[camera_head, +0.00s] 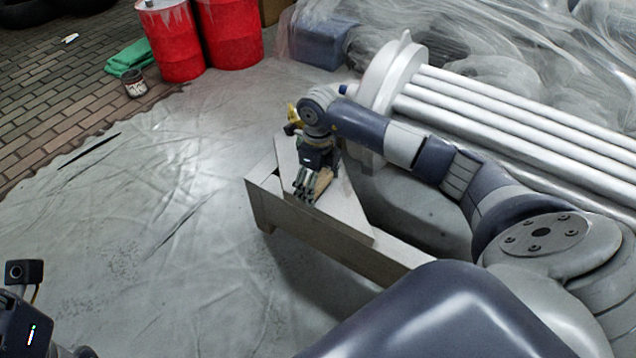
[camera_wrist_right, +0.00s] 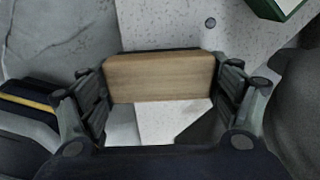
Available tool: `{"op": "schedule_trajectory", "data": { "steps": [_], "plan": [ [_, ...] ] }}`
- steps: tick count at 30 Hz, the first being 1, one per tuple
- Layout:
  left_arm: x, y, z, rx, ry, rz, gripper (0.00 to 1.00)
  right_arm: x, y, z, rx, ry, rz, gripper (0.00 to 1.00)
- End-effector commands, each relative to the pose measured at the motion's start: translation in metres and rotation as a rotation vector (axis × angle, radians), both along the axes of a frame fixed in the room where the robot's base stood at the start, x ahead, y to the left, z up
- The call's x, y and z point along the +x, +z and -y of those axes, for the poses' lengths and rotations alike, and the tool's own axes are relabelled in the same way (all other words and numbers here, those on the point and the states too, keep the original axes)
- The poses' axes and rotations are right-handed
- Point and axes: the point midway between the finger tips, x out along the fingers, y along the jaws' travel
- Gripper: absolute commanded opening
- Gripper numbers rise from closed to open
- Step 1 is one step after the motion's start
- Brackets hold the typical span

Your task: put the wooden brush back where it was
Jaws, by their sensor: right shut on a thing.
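The wooden brush (camera_wrist_right: 160,78) shows in the right wrist view as a light brown wooden block between my right gripper's fingers (camera_wrist_right: 163,84). In the head view the brush (camera_head: 323,182) is partly hidden behind the fingers. My right gripper (camera_head: 306,186) is shut on the brush, over the pale bench (camera_head: 350,214). I cannot tell whether the brush touches the bench top. Part of my left arm (camera_head: 28,310) shows at the lower left edge of the head view; its fingers are out of view.
A white ribbed radiator-like object (camera_head: 500,115) lies behind the bench. Red drums (camera_head: 172,42), a green cloth (camera_head: 127,58) and a small can (camera_head: 134,84) are at the back left. A green-edged item (camera_wrist_right: 283,8) is at the wrist view's top right. Sheeted floor left of the bench is mostly clear.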

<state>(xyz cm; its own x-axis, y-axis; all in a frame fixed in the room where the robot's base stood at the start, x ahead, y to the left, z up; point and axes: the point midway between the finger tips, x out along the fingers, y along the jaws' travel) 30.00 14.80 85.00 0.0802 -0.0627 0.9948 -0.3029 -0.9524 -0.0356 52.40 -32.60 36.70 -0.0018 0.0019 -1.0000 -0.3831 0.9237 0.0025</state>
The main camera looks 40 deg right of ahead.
Motion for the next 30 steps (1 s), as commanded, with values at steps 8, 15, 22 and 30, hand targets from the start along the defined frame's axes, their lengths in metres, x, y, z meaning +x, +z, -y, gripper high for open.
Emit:
{"op": "schedule_trajectory", "data": {
  "steps": [8, 15, 22, 30],
  "plan": [
    [0.0, 0.001, 0.0, 0.0, 0.0, 0.005, 0.47, 0.0, -0.003, 0.0, 0.0, 0.0, 0.0, 1.0],
    [0.0, 0.001, 0.0, 0.0, 0.0, 0.005, 0.47, 0.0, -0.003, 0.0, 0.0, 0.0, 0.0, 1.0],
    [-0.001, 0.006, 0.0, -0.001, 0.0, 0.008, 0.47, 0.0, 0.006, 0.0, -0.001, 0.0, 0.001, 1.0],
    [-0.002, -0.007, -0.003, -0.006, -0.004, -0.084, 0.47, 0.001, 0.057, 0.001, -0.003, 0.0, 0.003, 1.0]
  ]
}}
